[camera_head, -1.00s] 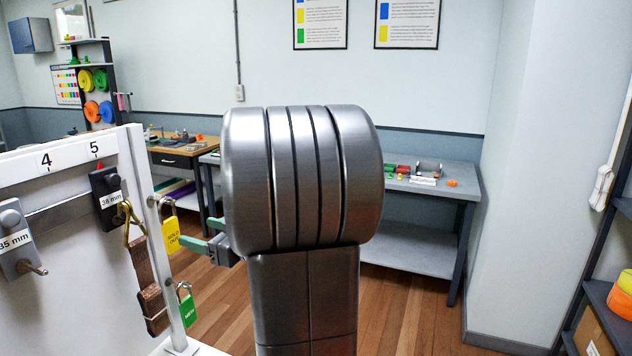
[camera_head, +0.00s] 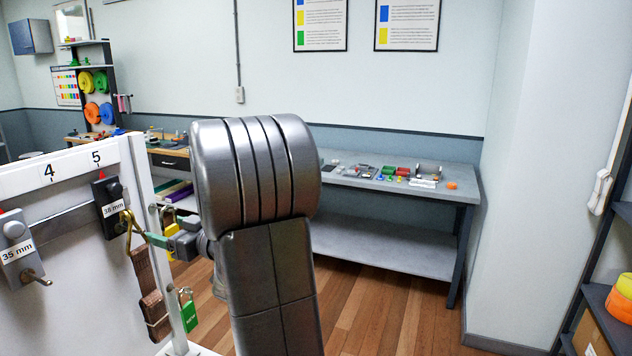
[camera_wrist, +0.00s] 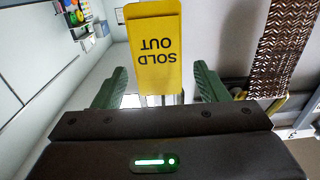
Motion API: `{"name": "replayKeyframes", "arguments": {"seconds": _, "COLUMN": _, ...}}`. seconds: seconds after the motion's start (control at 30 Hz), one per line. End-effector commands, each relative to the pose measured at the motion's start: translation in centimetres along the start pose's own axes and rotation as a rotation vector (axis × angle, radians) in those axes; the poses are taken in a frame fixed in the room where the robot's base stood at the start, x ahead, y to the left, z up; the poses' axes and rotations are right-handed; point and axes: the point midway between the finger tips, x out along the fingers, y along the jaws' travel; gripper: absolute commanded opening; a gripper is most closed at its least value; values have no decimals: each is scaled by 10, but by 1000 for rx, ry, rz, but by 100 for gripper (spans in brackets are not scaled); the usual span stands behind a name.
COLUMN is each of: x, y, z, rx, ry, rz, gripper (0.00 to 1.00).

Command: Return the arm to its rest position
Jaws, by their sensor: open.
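My gripper (camera_head: 160,238) is open beside the right edge of the white board, its green fingers showing partly in the head view. In the wrist view, my gripper (camera_wrist: 158,78) has one finger on each side of a yellow "SOLD OUT" tag (camera_wrist: 154,55), with gaps to both. I cannot tell how deep the tag sits between them. In the head view the tag (camera_head: 172,236) is mostly hidden by my gripper. My grey arm covers the middle of the head view.
A grey workbench (camera_head: 400,190) stands behind. Open floor lies right of my arm.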

Motion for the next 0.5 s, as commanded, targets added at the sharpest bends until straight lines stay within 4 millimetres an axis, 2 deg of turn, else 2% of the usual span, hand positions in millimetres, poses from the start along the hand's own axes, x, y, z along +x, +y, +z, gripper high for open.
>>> {"name": "replayKeyframes", "arguments": {"seconds": 0.07, "x": 18, "y": -2, "z": -1, "rx": 2, "ry": -2, "rz": -4, "gripper": 67}}
{"name": "replayKeyframes", "arguments": {"seconds": 0.1, "x": 10, "y": 0, "z": -11, "rx": 1, "ry": 0, "rz": 2, "gripper": 67}}
{"name": "replayKeyframes", "arguments": {"seconds": 0.2, "x": -7, "y": 1, "z": -20, "rx": 1, "ry": -1, "rz": 5, "gripper": 67}}
{"name": "replayKeyframes", "arguments": {"seconds": 0.27, "x": -20, "y": 1, "z": -16, "rx": 0, "ry": -2, "rz": 5, "gripper": 67}}
{"name": "replayKeyframes", "arguments": {"seconds": 0.5, "x": -64, "y": 1, "z": -20, "rx": 0, "ry": -1, "rz": 5, "gripper": 67}}
